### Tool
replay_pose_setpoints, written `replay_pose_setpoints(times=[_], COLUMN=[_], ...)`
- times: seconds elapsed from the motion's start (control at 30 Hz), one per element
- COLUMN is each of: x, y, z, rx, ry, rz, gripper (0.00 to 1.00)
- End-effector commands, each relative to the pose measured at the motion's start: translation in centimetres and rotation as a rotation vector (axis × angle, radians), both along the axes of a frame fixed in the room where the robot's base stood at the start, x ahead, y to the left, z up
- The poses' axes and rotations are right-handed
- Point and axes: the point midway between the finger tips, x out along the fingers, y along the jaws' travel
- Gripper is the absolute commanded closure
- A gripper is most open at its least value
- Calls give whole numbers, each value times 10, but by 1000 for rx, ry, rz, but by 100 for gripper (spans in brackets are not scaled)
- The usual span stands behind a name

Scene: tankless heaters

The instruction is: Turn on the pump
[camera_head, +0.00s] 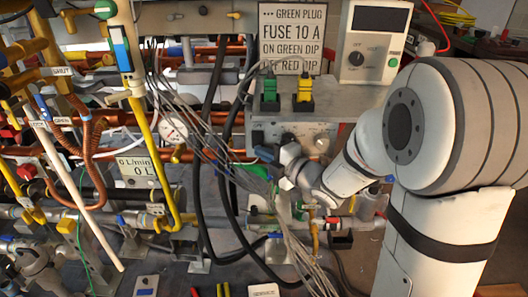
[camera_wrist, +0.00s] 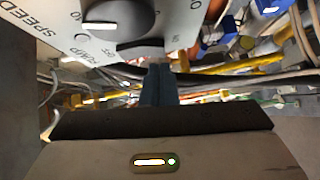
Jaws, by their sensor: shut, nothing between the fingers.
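In the wrist view, a large black knob (camera_wrist: 118,18) sits on a pale panel (camera_wrist: 62,28) whose upside-down lettering includes SPEED and what looks like PUMP. My gripper (camera_wrist: 158,72) is shut and empty. Its dark fingertips are close to the knob's lower right in the picture; I cannot tell whether they touch it. In the head view, my wrist reaches in from the right, just below a grey control box (camera_head: 264,136) with small knobs on its front. My fingers are hard to make out there among the cables.
A green plug (camera_head: 269,90) and a yellow plug (camera_head: 304,92) stand on the box. A white meter (camera_head: 374,45) with a black dial stands behind. Loose grey cables (camera_head: 225,160) and black hoses (camera_head: 209,125) hang left of my wrist. Copper and yellow pipes fill the left.

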Motion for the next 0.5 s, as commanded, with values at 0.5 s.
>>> replay_pose_setpoints(times=[0.5], x=[9], y=[-1], z=[-2], rx=[0], ry=[-1], rz=[-1], gripper=[100])
